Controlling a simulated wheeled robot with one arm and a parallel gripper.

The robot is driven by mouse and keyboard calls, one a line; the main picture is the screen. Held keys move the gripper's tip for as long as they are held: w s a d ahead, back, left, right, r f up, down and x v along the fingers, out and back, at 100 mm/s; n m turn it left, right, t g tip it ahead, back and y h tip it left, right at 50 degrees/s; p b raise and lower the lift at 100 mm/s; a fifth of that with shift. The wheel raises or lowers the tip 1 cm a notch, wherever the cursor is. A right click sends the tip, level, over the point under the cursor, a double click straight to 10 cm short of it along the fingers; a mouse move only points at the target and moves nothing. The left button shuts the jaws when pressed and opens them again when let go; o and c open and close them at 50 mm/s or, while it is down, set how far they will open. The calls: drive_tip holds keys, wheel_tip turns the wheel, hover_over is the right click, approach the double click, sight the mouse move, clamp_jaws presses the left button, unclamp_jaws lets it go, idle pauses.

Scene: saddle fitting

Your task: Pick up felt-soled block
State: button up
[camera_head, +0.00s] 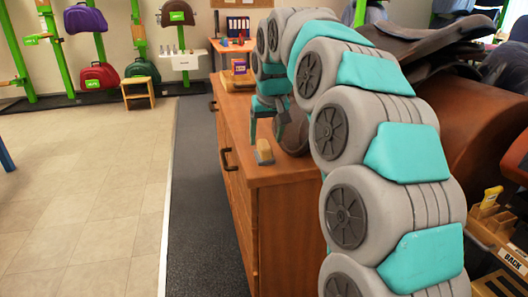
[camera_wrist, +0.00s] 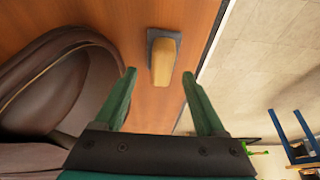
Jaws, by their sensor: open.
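The felt-soled block (camera_head: 264,151), a tan wooden block with a dark grey layer at one side, sits on the wooden cabinet top (camera_head: 285,171) near its front left edge. It also shows in the wrist view (camera_wrist: 163,60), upper middle, with its grey part at the far end. My gripper (camera_head: 265,110) is above the block in the head view. In the wrist view my gripper (camera_wrist: 160,75) is open, its two green fingers on either side of the block's near end with gaps on both sides. I cannot tell how far above the block the fingertips are.
A brown leather saddle part (camera_wrist: 60,85) lies close to the left finger. The cabinet's edge drops to the tiled floor (camera_wrist: 260,50) close on the block's right. A purple box (camera_head: 239,67) in a tray stands farther back on the cabinet.

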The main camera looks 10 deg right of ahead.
sight(264, 143)
drive_tip(key=x, duration=0.4)
drive_tip(key=shift+a, duration=0.15)
drive_tip(key=c, duration=1.1)
drive_tip(key=shift+r, duration=0.15)
drive_tip(key=shift+r, duration=1.65)
drive_tip(key=s, duration=0.5)
drive_tip(key=s+r+b, duration=0.1)
drive_tip(key=s, duration=0.4)
drive_tip(key=s+b, duration=0.1)
drive_tip(key=s, duration=0.5)
drive_tip(key=shift+r, duration=0.2)
